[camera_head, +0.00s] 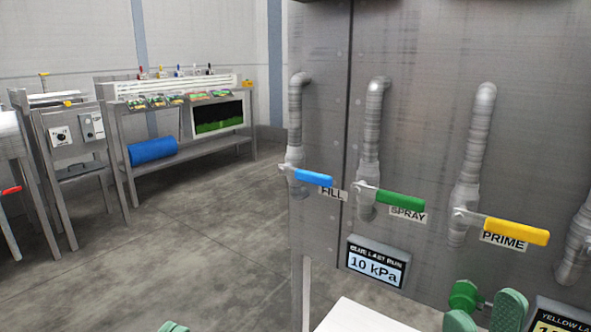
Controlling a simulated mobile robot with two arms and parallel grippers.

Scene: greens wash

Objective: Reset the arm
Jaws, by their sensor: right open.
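My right gripper (485,313) shows at the bottom right, with its two green finger pads apart and nothing seen between them. It is in front of the grey panel (415,140), below the yellow PRIME handle (515,231). A round green knob (465,296) shows just behind its left finger; I cannot tell whether they touch. Only a small green tip of my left gripper (173,327) shows at the bottom edge, so its jaws are hidden.
The panel carries pipes with a blue FILL handle (314,178) and a green SPRAY handle (400,198). A display (376,264) reads 10 kPa. A white surface (362,316) lies below. A bench (190,152) with a blue roll (153,151) stands behind open floor.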

